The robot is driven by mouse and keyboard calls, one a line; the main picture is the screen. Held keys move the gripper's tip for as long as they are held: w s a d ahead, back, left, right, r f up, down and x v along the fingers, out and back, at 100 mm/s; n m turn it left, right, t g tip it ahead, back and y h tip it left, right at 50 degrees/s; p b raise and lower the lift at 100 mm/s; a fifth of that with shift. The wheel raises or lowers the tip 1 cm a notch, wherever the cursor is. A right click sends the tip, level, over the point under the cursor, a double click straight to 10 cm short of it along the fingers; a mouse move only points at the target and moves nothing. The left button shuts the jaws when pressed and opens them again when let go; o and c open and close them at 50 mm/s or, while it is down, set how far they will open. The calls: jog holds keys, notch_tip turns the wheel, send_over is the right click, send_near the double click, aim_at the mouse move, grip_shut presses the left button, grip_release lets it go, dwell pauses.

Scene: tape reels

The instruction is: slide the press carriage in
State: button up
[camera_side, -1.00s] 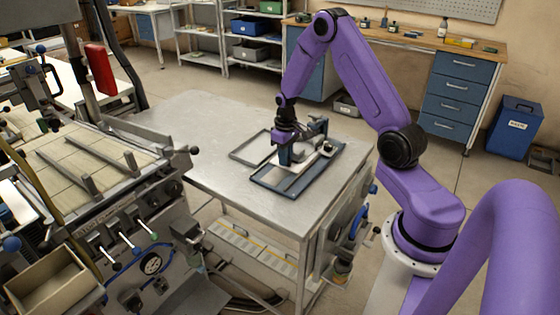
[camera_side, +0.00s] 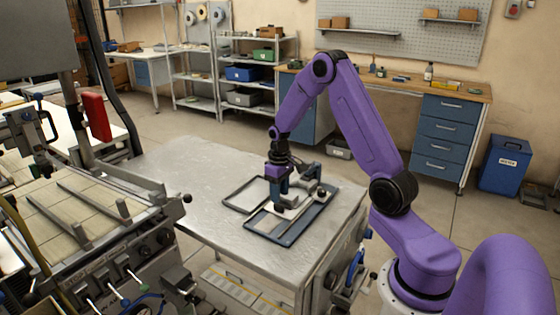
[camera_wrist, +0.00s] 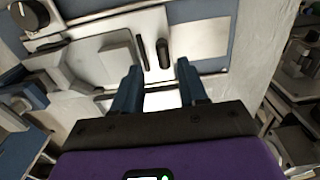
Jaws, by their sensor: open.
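The press unit lies on the metal table in the side view as a dark blue, tray-like frame (camera_side: 288,238) with pale plates inside. A pale carriage plate with grey blocks (camera_wrist: 108,62) shows in the wrist view, with a dark upright handle-like part (camera_wrist: 163,53) near its right side. My gripper (camera_side: 279,203) is low over the frame in the side view, pointing down. In the wrist view my gripper (camera_wrist: 158,70) has its two blue fingers apart, with nothing held between them. The dark part lies just beyond the gap. I cannot tell whether the fingertips touch anything.
An empty thin frame (camera_side: 243,208) lies beside the unit on the left. The metal table (camera_side: 190,170) is clear at its left and back. A large machine with levers (camera_side: 80,215) stands close to the table's left side.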

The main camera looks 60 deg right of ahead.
notch_tip(320, 180, up, 13)
dwell(0.3)
jog(key=shift+r, duration=0.1)
jog(key=s+a+r+n, duration=0.1)
jog(key=s+a+n, duration=0.3)
jog(key=a, duration=0.6)
jog(key=s+a+r+n, duration=0.1)
jog(key=s+a+n, duration=0.1)
jog(key=s+a, duration=0.6)
jog(key=s+a+n, duration=0.3)
jog(key=s, duration=0.5)
jog(key=s+a+f+n, duration=0.1)
jog(key=s+a+n, duration=0.2)
jog(key=s, duration=0.6)
jog(key=shift+a+f+n, duration=0.2)
jog(key=shift+a+n, duration=0.1)
jog(key=shift+a, duration=0.1)
